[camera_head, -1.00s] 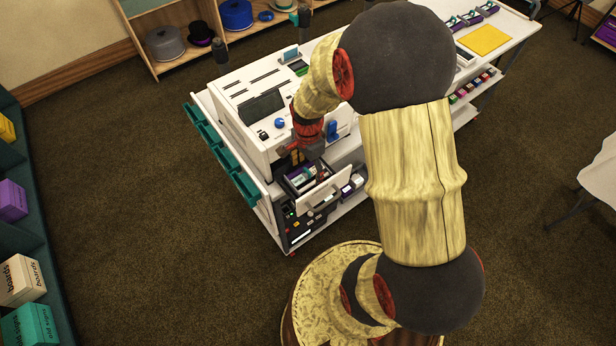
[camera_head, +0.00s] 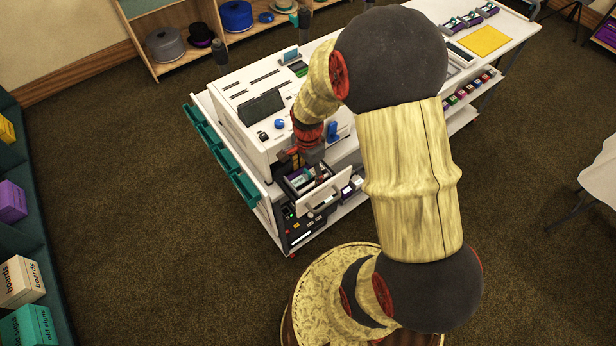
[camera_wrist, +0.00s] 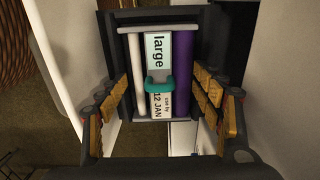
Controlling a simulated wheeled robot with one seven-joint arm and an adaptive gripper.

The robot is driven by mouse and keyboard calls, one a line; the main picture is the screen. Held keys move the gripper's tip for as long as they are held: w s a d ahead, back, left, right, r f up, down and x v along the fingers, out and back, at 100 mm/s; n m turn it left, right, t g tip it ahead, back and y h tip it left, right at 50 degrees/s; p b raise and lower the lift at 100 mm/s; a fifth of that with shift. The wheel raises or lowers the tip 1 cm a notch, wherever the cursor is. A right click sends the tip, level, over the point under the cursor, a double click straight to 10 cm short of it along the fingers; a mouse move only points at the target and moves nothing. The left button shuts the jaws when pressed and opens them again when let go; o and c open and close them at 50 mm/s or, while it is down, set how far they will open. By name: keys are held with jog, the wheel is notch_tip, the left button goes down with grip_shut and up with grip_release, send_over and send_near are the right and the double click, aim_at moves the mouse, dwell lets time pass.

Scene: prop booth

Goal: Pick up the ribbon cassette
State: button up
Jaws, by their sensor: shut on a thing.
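The ribbon cassette (camera_wrist: 158,48) fills the middle of the wrist view. It has a white roll on the left, a purple roll on the right, a label reading "large" and "use by 12 JAN", and a teal grip across its middle. My gripper (camera_wrist: 160,82) has a finger at each side of the cassette and is shut on it. In the head view my gripper (camera_head: 303,166) is at the open drawer (camera_head: 325,192) of the white machine; the cassette there is small and partly covered by my gripper. I cannot tell whether it still touches the drawer floor.
The white machine (camera_head: 255,105) stands on a white cart with teal bins (camera_head: 243,186) on its left side. The drawer front stands close to my gripper. A white table with a yellow sheet (camera_head: 486,40) extends to the right. Carpet lies open to the left.

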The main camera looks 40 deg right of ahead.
notch_tip(320, 180, up, 18)
jog(key=p, duration=0.3)
dwell(0.7)
